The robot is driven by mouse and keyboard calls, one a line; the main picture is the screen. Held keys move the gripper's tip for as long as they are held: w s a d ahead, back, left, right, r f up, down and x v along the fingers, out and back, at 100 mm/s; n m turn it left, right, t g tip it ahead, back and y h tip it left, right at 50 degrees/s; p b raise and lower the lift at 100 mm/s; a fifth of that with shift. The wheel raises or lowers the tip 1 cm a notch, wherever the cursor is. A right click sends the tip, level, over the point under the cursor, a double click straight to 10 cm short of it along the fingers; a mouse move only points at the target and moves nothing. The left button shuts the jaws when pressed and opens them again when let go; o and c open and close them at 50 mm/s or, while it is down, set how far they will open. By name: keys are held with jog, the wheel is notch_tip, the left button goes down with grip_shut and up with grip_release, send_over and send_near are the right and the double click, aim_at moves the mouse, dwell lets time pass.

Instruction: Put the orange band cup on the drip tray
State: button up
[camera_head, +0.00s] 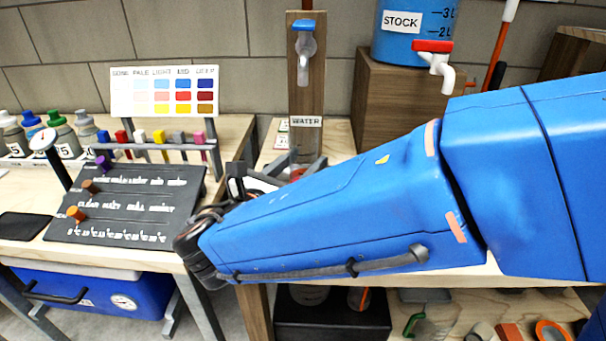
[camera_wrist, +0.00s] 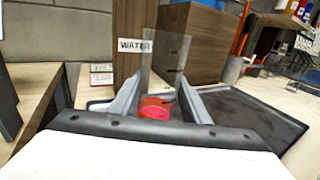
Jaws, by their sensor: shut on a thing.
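The orange band cup (camera_wrist: 165,60) is a clear, upright cylinder with an orange-red band (camera_wrist: 155,108) low on it. In the wrist view my gripper (camera_wrist: 158,92) has one grey finger on each side of the cup and is shut on it. The dark drip tray (camera_wrist: 262,112) lies on the bench right of and behind the cup; I cannot tell whether the cup's base touches it. In the head view my gripper (camera_head: 277,172) is partly hidden by my blue arm, near the foot of the water post. The cup is barely visible there, and the arm covers the tray area.
The wooden water post (camera_head: 305,85) with a blue-handled tap stands behind the gripper. A blue stock tank (camera_head: 405,35) with a red-handled tap sits on a wooden block (camera_head: 385,105).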

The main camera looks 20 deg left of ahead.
jog(key=shift+f, duration=1.4)
jog(key=shift+f, duration=0.15)
jog(key=o, duration=1.1)
jog(key=v, duration=1.2)
